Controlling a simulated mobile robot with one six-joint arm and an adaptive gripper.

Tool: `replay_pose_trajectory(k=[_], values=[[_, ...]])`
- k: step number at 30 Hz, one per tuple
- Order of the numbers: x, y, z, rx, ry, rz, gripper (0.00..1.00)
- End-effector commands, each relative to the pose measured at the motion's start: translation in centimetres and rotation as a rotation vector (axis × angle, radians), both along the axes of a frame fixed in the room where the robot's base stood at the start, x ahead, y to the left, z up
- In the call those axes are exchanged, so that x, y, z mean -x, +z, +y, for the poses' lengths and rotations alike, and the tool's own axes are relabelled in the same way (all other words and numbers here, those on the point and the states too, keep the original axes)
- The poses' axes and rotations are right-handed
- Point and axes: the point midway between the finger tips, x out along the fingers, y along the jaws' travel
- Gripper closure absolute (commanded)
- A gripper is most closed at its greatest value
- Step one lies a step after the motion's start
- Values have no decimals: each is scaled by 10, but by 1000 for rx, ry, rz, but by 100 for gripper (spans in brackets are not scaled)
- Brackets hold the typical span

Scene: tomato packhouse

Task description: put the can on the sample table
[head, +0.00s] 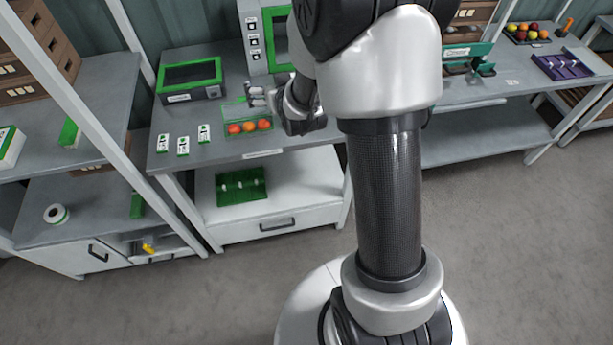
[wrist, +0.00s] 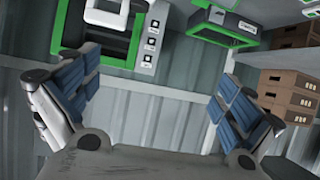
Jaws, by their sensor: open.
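I cannot make out a can in either view. My gripper (head: 257,96) is over the middle grey table (head: 215,148), just behind and above a clear green-edged tray (head: 246,126) of red and orange tomatoes. In the wrist view my gripper (wrist: 158,100) is open, with its blue-padded fingers wide apart and nothing between them. Nothing is labelled as the sample table, so I cannot tell which table it is. My arm hides part of the tables' middle.
A green-framed box (head: 190,79) and a tall green-framed machine (head: 252,38) stand at the table's back. Several white cards (head: 183,146) lie at its front left. A table at right holds a purple rack (head: 561,66) and a fruit tray (head: 527,36). The floor (head: 520,230) is clear.

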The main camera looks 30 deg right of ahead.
Motion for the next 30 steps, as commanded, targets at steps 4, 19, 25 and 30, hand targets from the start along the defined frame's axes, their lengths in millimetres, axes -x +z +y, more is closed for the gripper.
replay_pose_trajectory(k=[4, 19, 25, 30], values=[[43, 51, 29, -20, 35, 130, 0], [290, 114, 96, -64, 136, 595, 0], [345, 113, 102, -68, 153, 688, 0], [353, 111, 102, -69, 155, 705, 0]])
